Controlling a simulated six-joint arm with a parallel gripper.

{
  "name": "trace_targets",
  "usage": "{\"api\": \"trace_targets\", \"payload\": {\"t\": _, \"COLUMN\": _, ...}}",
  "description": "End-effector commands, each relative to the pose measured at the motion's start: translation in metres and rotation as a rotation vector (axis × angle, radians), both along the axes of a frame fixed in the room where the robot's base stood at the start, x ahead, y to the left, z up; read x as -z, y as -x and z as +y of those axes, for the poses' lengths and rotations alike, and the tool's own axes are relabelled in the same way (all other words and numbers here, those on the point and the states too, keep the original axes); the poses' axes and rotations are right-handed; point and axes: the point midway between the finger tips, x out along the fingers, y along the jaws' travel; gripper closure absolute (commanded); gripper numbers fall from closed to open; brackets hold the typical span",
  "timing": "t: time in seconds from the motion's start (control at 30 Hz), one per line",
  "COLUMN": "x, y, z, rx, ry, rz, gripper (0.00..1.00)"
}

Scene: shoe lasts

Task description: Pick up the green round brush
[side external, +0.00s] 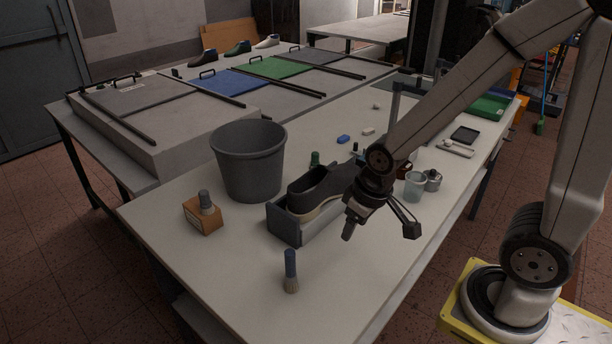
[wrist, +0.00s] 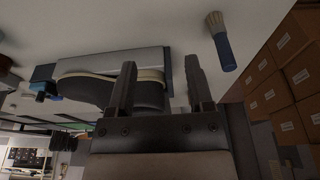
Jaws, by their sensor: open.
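My gripper (side external: 380,230) is open and empty, above the table in front of and right of the shoe, apart from the green object. In the wrist view my gripper's two fingers (wrist: 160,88) are spread, with the shoe and its grey holder beyond them.
The dark shoe (side external: 326,187) sits in a grey holder (side external: 285,226) between my gripper and the green object. A grey bucket (side external: 248,165) stands left. A blue-handled brush (side external: 290,272) stands at the front, also in the wrist view (wrist: 221,45). A cup (side external: 414,187) stands right.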

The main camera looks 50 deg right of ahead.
Motion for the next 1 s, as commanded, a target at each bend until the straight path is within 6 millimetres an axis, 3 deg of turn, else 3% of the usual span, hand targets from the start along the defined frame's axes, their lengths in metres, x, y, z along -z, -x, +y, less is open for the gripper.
{"api": "trace_targets", "payload": {"t": 0.07, "x": 0.000, "y": 0.000, "z": 0.000, "rx": 0.000, "ry": 0.000, "rz": 0.000, "gripper": 0.34}}
{"api": "trace_targets", "payload": {"t": 0.1, "x": 0.000, "y": 0.000, "z": 0.000, "rx": 0.000, "ry": 0.000, "rz": 0.000, "gripper": 0.22}}
{"api": "trace_targets", "payload": {"t": 0.57, "x": -0.001, "y": -0.007, "z": -0.003, "rx": -0.047, "ry": 0.023, "rz": 0.001, "gripper": 0.22}}
{"api": "trace_targets", "payload": {"t": 0.77, "x": -0.004, "y": -0.035, "z": -0.015, "rx": -0.236, "ry": 0.122, "rz": 0.013, "gripper": 0.22}}
{"api": "trace_targets", "payload": {"t": 1.0, "x": -0.009, "y": -0.091, "z": -0.047, "rx": -0.613, "ry": 0.344, "rz": 0.060, "gripper": 0.22}}
